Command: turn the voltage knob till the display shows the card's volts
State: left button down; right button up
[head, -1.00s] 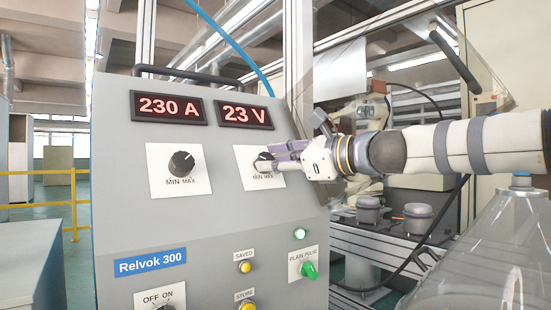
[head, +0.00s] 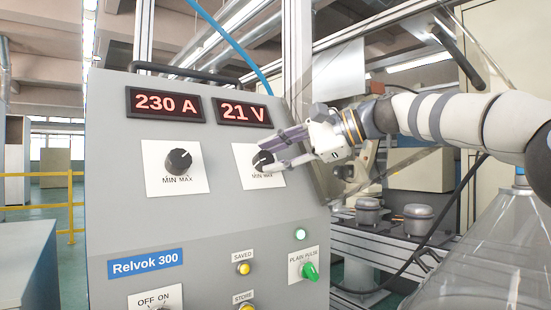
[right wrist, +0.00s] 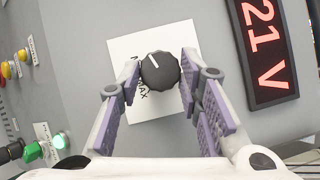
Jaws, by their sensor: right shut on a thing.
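The voltage knob (head: 261,160) is a black dial on a white MIN MAX plate, under the red voltage display (head: 244,111), which reads 21 V. My right gripper (head: 265,157) is shut on this knob, one purple-padded finger on each side. In the right wrist view the knob (right wrist: 160,71) sits between the fingertips, with its white pointer line visible. The voltage display (right wrist: 264,45) shows there sideways, also reading 21 V. No card with a volts value is visible in these frames. My left gripper is not in view.
The current display (head: 166,104) reads 230 A above a second black knob (head: 178,161). Compressors (head: 418,218) stand behind right.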

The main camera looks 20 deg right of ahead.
jog(key=shift+n, duration=0.4)
jog(key=o, duration=1.2)
jog(key=shift+c, duration=0.2)
